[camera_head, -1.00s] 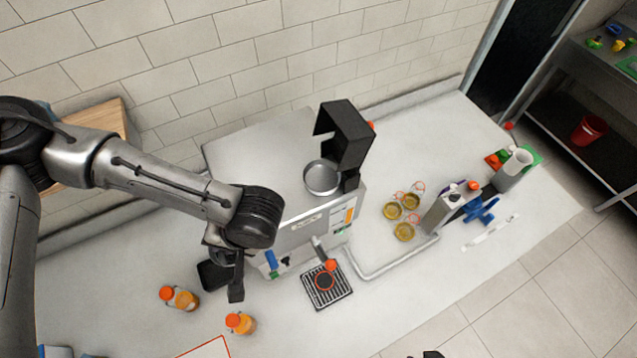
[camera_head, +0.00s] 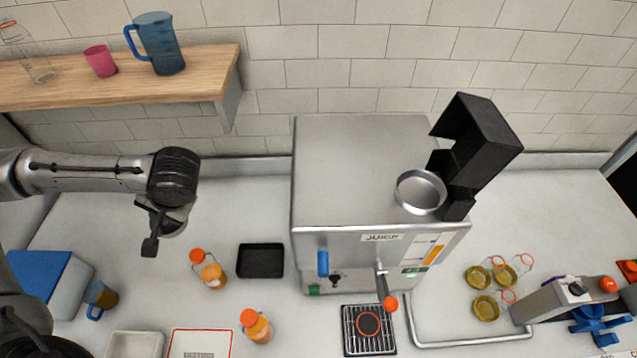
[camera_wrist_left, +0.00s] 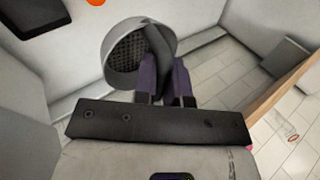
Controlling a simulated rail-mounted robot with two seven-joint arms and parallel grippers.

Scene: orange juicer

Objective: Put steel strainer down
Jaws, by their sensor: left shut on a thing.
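In the left wrist view, the steel strainer (camera_wrist_left: 127,62) is a round grey bowl with a dark mesh bottom. In the head view, my left gripper (camera_head: 153,236) hangs above the counter, left of the juicer (camera_head: 365,165). The strainer is hard to make out there, mostly hidden by the gripper. My right gripper is not in view.
A black tray (camera_head: 261,261) and orange bottles (camera_head: 257,327) stand left of the juicer. A blue-lidded box (camera_head: 45,275) and blue-handled jug (camera_head: 100,298) stand further left. A red-edged mat (camera_head: 200,344) lies in front. A wooden shelf (camera_head: 120,85) hangs above.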

